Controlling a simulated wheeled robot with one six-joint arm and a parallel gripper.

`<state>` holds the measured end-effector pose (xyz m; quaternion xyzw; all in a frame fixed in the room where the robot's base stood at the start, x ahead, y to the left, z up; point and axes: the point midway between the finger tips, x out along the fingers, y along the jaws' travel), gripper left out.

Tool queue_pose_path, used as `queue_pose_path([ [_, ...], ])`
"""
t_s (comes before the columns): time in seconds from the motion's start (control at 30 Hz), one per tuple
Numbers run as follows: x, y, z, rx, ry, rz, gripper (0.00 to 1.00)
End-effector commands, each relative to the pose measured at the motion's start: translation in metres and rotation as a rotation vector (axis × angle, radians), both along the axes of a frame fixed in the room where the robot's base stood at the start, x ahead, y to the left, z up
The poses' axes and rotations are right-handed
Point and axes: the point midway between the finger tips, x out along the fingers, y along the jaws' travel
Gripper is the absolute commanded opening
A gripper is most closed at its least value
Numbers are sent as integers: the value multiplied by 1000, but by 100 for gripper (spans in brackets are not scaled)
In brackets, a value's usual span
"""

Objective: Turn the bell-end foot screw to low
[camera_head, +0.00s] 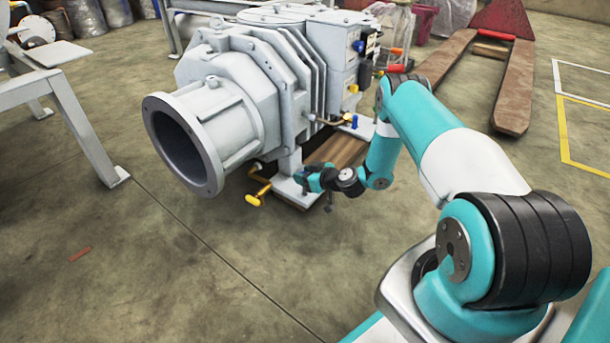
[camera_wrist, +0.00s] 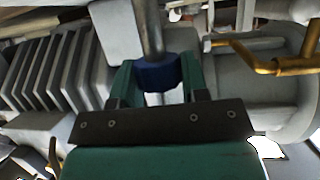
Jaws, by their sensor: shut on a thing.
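The vacuum pump (camera_head: 245,85) is a large light-grey machine with a wide open bell end (camera_head: 158,120) facing the left front. Its bell-end foot (camera_head: 290,190) is a grey plate low under that end. My gripper (camera_head: 312,180) is down at this foot; it also shows in the wrist view (camera_wrist: 158,80). Its two teal fingers are shut on a blue collar of the foot screw (camera_wrist: 157,73), one on each side. The screw's grey shaft runs upward in the wrist picture. In the head view my arm and gripper largely hide the screw.
A yellow-handled valve (camera_head: 256,196) sticks out left of the foot; yellow-brown pipework (camera_wrist: 275,65) shows beside my gripper. A grey metal frame (camera_head: 75,105) stands at left. A pallet jack (camera_head: 515,85) stands at back right.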

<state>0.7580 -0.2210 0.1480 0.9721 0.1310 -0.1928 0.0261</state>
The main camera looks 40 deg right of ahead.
Motion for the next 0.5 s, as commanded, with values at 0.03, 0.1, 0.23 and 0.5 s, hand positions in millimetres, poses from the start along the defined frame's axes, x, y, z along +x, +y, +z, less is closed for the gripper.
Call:
queue_pose_path([
  [0.03,0,-2,-1,-1,1,33,17],
  [0.1,0,-2,-1,-1,1,82,17],
  [0.23,-1,-1,-2,-1,1,173,17],
  [0.5,-1,-1,-2,-1,2,306,17],
])
